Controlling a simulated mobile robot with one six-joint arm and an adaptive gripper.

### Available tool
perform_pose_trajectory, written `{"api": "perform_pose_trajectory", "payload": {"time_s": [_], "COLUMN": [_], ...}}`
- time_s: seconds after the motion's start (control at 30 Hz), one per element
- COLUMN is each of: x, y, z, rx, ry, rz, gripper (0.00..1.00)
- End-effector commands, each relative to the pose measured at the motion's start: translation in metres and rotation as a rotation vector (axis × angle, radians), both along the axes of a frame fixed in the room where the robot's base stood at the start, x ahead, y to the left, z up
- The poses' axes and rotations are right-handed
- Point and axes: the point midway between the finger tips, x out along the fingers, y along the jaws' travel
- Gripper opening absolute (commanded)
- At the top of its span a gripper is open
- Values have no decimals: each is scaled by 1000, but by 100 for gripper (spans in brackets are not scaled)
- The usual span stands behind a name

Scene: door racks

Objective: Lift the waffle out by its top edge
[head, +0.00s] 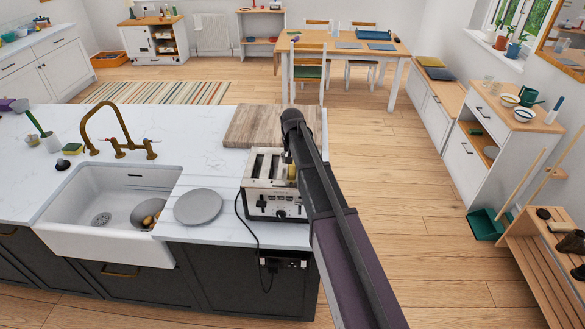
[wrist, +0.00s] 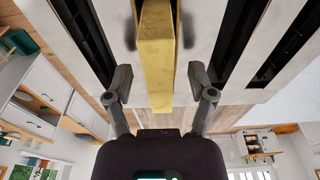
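The waffle (wrist: 156,62) is a yellow slab standing on edge in a slot of the toaster, with its top edge above the slot. In the head view a small yellow part of the waffle (head: 292,173) shows beside my arm. The cream toaster (head: 262,170) has several dark slots; the others look empty. My gripper (wrist: 159,78) is open in the wrist view, with one finger on each side of the waffle and a visible gap to it. In the head view my arm hides the gripper and the toaster's right side.
A grey plate (head: 198,207) lies on the white counter left of the toaster. A wooden board (head: 262,126) lies behind it. The sink (head: 110,205) with a brass tap (head: 120,145) is further left. A black cord (head: 246,230) hangs over the front edge.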

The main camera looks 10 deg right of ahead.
Motion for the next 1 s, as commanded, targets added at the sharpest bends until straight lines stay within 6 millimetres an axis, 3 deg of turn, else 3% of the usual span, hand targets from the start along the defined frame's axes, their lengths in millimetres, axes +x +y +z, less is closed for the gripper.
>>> {"api": "perform_pose_trajectory", "payload": {"time_s": [0.03, 0.2, 0.23, 0.67, 1.0], "x": [0, 0, 0, 0, 0], "y": [0, 0, 0, 0, 0], "z": [0, 0, 0, 1, 17], "rx": [0, 0, 0, 0, 0], "ry": [0, 0, 0, 0, 0], "rz": [0, 0, 0, 0, 0], "gripper": [57, 6, 0, 0, 0]}}
